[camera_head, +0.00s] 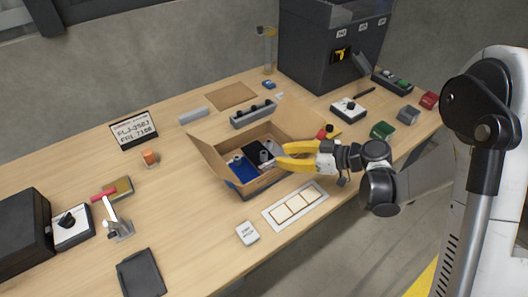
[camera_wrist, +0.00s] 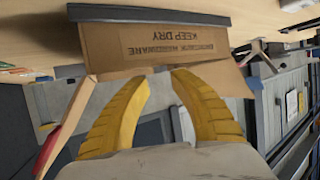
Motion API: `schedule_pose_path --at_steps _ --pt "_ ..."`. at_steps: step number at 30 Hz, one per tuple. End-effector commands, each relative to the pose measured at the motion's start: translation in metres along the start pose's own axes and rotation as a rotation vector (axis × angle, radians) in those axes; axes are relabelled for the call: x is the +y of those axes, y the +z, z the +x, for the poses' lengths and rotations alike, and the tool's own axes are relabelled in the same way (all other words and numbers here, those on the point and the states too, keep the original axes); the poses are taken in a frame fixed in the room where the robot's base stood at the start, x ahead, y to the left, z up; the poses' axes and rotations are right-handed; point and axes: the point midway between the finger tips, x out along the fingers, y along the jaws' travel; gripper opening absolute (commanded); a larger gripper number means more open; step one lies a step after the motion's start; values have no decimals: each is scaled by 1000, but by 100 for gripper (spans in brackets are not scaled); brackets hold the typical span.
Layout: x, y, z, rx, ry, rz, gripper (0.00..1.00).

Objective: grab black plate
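A flat black plate (camera_head: 254,153) lies inside the open cardboard box (camera_head: 208,160), beside a blue piece (camera_head: 243,171). A second flat dark plate (camera_head: 141,273) lies on the table at the front left. My gripper (camera_head: 276,157) is at the right side of the box with its two yellow fingers apart. Its tips are over or beside the box's right part; I cannot tell if they touch it. In the wrist view my gripper (camera_wrist: 160,77) is open, with nothing visible between the fingers. The box's printed wall (camera_wrist: 160,45) is in front of it; the plate cannot be made out there.
A white tray with pale squares (camera_head: 295,206) lies in front of the box. A grey block with knobs (camera_head: 253,114) stands behind it. A small red-and-black object (camera_head: 327,132) is near my arm. The table between is mostly free.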

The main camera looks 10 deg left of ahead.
Motion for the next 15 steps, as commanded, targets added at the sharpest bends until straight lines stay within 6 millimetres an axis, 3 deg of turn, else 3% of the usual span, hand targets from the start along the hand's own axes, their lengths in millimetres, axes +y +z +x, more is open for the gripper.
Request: schedule_pose_path --at_steps 3,10,15 --pt "0 2 16 -1 -1 -1 27" --pt "-1 2 33 -1 -1 1 27" --pt "-2 3 61 -1 -1 0 27"
